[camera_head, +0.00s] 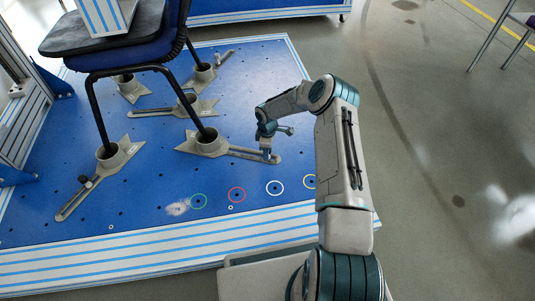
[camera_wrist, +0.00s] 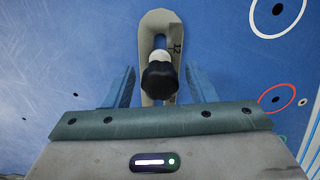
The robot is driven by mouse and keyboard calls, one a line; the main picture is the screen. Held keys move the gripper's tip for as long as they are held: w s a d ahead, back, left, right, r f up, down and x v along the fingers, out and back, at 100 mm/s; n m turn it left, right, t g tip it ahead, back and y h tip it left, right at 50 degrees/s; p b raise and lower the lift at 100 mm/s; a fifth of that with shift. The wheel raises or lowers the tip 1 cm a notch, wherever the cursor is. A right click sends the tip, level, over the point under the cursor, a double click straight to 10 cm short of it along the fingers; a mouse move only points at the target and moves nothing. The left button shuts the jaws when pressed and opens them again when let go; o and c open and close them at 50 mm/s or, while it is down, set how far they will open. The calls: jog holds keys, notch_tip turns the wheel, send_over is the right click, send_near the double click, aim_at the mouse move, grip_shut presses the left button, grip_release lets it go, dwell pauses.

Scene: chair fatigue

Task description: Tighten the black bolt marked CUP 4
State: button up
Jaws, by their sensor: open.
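A black-headed bolt (camera_wrist: 160,80) with a pale collar stands in the slot of a grey foot plate (camera_wrist: 160,22) in the wrist view. No CUP 4 label is readable; a small mark on the plate is unclear. My gripper (camera_wrist: 160,70) is open, one finger on each side of the bolt head with visible gaps. In the head view my gripper (camera_head: 267,150) points down over the right end of the slotted arm of a cup foot (camera_head: 208,143). The bolt there is largely hidden by the gripper.
A chair (camera_head: 120,55) stands with its legs in cups on the blue plate (camera_head: 140,190). Another dark-knobbed bolt (camera_head: 85,181) sits on the left foot. Open floor lies right.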

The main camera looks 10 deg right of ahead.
jog(key=c, duration=0.9)
jog(key=m, duration=0.3)
jog(key=shift+m, duration=0.4)
jog(key=shift+c, duration=0.2)
jog(key=m, duration=0.4)
jog(key=shift+m, duration=0.3)
jog(key=m, duration=0.3)
jog(key=shift+m, duration=0.3)
